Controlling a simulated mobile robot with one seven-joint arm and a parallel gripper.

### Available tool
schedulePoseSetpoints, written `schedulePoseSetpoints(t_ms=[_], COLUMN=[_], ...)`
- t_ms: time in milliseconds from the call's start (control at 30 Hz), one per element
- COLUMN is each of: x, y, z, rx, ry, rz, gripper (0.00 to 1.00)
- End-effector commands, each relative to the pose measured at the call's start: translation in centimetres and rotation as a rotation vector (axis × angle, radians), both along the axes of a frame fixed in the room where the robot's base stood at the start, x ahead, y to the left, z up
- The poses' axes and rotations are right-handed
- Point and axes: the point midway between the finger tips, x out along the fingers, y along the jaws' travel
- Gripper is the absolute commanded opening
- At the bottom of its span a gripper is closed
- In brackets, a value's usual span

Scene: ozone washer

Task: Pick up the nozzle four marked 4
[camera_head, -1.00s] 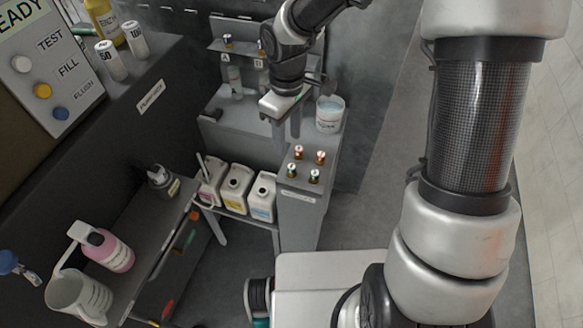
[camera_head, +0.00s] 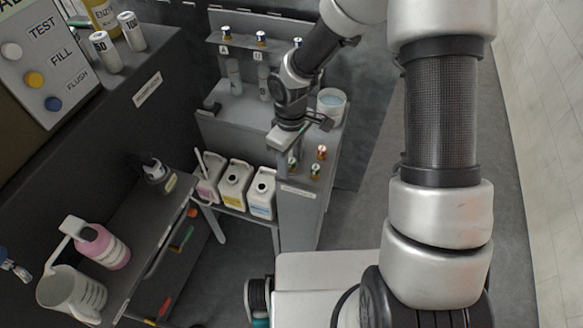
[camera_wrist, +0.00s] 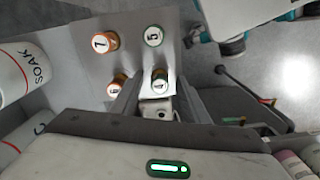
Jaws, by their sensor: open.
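In the head view nozzle 4 (camera_head: 292,163) is partly covered by my gripper (camera_head: 289,154). My gripper (camera_wrist: 156,84) is open in the wrist view and its fingers point down at nozzle 4, which shows between them. I cannot tell how far the fingertips are above or around it. Nozzle 6 (camera_wrist: 115,87), with an orange ring, is close beside the left finger. Nozzle 7 (camera_wrist: 105,42) and nozzle 5 (camera_wrist: 153,35) stand farther off.
A white SOAK tub (camera_head: 331,106) stands behind the nozzles. A shelf (camera_head: 262,48) with several more nozzles is at the back. Canisters (camera_head: 235,184) stand on a lower shelf left of the stand. A pink bottle (camera_head: 104,247) and a jug (camera_head: 70,292) are at the front left.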

Motion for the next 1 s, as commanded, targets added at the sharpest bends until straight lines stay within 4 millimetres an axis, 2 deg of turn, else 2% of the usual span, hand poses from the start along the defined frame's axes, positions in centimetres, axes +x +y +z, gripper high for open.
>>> schedulePoseSetpoints(t_ms=[133, 167, 400, 633, 733, 1000], x=[0.1, 0.1, 0.1, 0.1, 0.2, 0.2], y=[0.0, 0.0, 0.0, 0.0, 0.0, 0.0], z=[0.1, 0.1, 0.1, 0.2, 1.0, 6.3], rx=[0.0, 0.0, 0.0, 0.0, 0.0, -0.001], ry=[-0.001, -0.001, -0.001, -0.002, -0.005, -0.007], rz=[0.0, 0.0, 0.0, 0.0, 0.0, -0.001], gripper=[0.42, 0.38, 0.0, 0.0, 0.0, 0.0])
